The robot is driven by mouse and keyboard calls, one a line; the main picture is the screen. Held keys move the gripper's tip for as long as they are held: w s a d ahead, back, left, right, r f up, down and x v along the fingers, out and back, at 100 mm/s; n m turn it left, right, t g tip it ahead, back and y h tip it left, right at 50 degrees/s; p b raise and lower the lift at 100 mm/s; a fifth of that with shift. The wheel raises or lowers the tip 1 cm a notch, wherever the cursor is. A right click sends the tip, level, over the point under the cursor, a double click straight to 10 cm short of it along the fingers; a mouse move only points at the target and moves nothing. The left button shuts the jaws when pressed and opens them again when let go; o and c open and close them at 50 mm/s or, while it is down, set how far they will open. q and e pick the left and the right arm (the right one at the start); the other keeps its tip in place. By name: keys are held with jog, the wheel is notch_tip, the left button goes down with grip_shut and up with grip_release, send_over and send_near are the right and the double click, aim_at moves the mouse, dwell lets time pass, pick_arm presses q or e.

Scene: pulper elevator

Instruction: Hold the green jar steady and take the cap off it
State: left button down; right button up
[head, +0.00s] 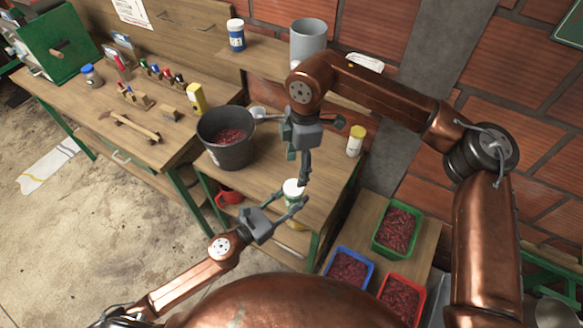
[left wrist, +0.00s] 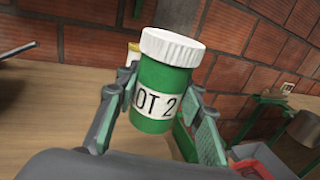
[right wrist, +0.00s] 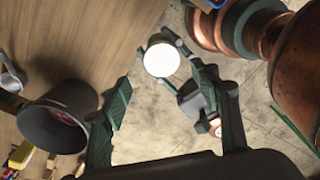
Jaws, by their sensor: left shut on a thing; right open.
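The green jar (left wrist: 163,78), with a white label reading "OT 2", is upright with its white ribbed cap (left wrist: 172,46) on. My left gripper (left wrist: 160,98) is shut on the jar's body, one finger on each side below the cap. In the head view the jar (head: 292,199) is mostly hidden by my left gripper (head: 283,207) at the table's front edge. I cannot tell whether its base touches the table. My right gripper (head: 297,170) is open and points down above it. In the right wrist view the cap (right wrist: 161,59) lies beyond and between the open fingers, apart from them.
A dark bucket (head: 227,140) of red berries stands left on the table (head: 325,180). Green (head: 396,230), blue (head: 349,268) and red (head: 402,298) crates of berries sit lower right.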

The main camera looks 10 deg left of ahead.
aim_at(292, 188)
jog(key=shift+s+a+t+h, duration=0.3)
jog(key=shift+s+a+h, duration=0.1)
jog(key=shift+s+a, duration=0.2)
jog(key=shift+f, duration=0.35)
notch_tip(292, 188, down, 7)
jog(key=shift+f, duration=0.2)
